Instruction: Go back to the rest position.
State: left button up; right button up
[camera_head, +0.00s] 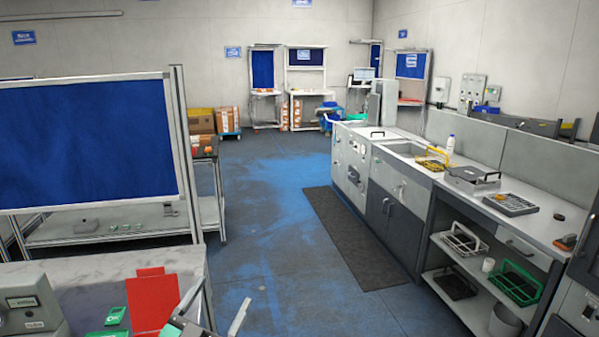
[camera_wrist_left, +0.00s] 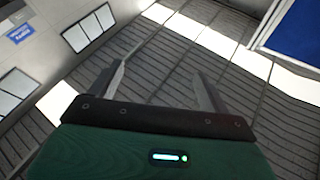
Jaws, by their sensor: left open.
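My left gripper (camera_head: 218,305) shows at the bottom of the head view, by the right edge of the near table (camera_head: 75,268). Its two pale fingers are spread apart with nothing between them. In the left wrist view the same gripper (camera_wrist_left: 160,75) is open and empty. That view faces upward, past the fingers, to a ribbed ceiling and wall lights. My right gripper is in neither view.
On the near table are a red folder-like item (camera_head: 152,298), a small green item (camera_head: 115,316) and a grey device (camera_head: 30,305). A blue panel (camera_head: 90,142) stands behind it. A long counter (camera_head: 420,170) runs along the right.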

pick_arm(q)
jog(key=s+a+f+n+g+y, duration=0.4)
jog(key=a+f+n+y, duration=0.2)
jog(key=f+y, duration=0.4)
jog(key=s+a+f+g+h, duration=0.1)
jog(key=s+f+g, duration=0.5)
jog(key=s+f, duration=0.45)
jog(key=s+a+f+g, duration=0.1)
jog(key=s+f+g, duration=0.65)
jog(key=s, duration=0.55)
notch_tip(320, 180, down, 32)
jog(key=s+a+f+g, duration=0.2)
jog(key=s+a+f, duration=0.1)
jog(key=s+f, duration=1.6)
jog(key=shift+s+f+m, duration=0.15)
jog(key=shift+s+m, duration=0.25)
jog(key=shift+s, duration=0.15)
